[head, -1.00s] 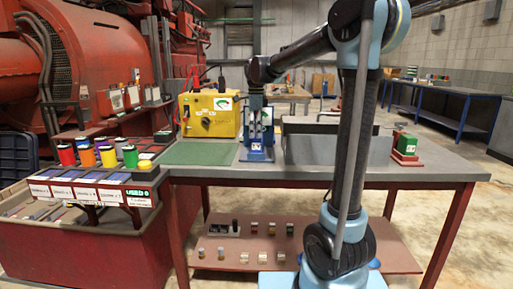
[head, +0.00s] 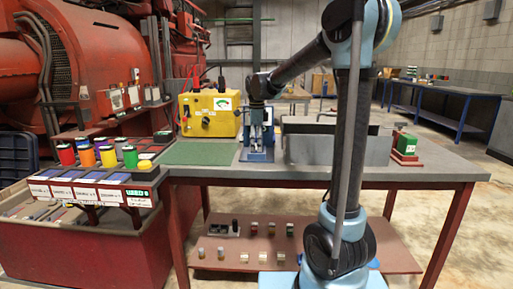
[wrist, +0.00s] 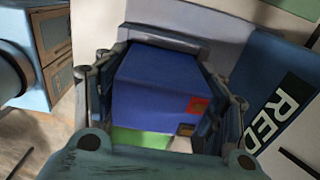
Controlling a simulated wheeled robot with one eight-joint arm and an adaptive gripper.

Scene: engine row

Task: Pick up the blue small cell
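In the wrist view, a blue block-shaped cell (wrist: 155,85) with a small orange-red mark sits between the two fingers of my gripper (wrist: 165,95). The fingers lie close along both of its sides. I cannot tell whether they press on it. In the head view my gripper (head: 257,112) points down at the blue stand (head: 257,155) on the bench, behind the green mat's right edge. The cell is too small and too covered there to make out.
A yellow box with a dial (head: 211,114) stands left of the stand, and a grey bin (head: 325,150) close to its right. A green block on a red holder (head: 404,146) is at the bench's right end. Several coloured cylinders (head: 108,156) stand left. The green mat (head: 200,152) is bare.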

